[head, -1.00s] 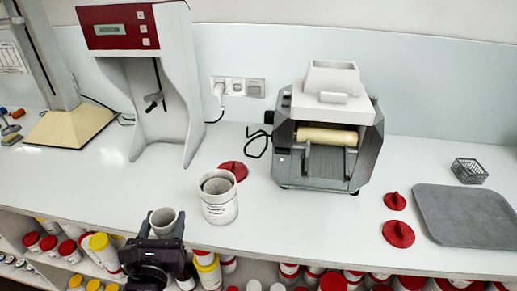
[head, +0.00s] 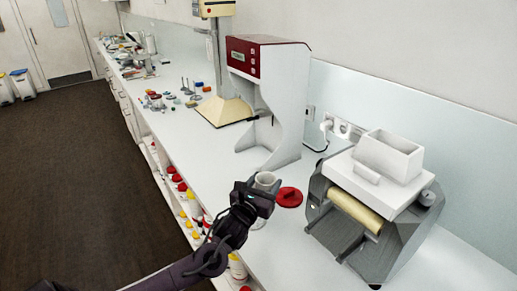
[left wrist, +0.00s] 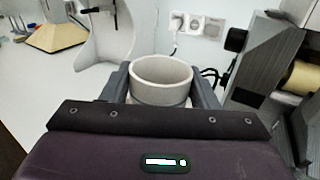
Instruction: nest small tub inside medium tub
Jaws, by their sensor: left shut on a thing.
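My left gripper (head: 256,190) is shut on the small tub, a pale grey open cup (head: 266,179), held upright near the bench's front edge. In the left wrist view the small tub (left wrist: 162,78) sits between the two fingers, its opening facing up and looking empty. A sliver of a white tub (head: 258,223) shows below the gripper in the head view. The rest of that tub is hidden behind the gripper, and so is anything in it. I cannot tell whether the small tub touches it. My right gripper is not in view.
A red knobbed lid (head: 289,197) lies just right of the gripper. The grey roller mill (head: 372,215) stands to the right, and the white machine with a red panel (head: 266,95) behind. Shelves with several jars (head: 182,200) are below the bench edge.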

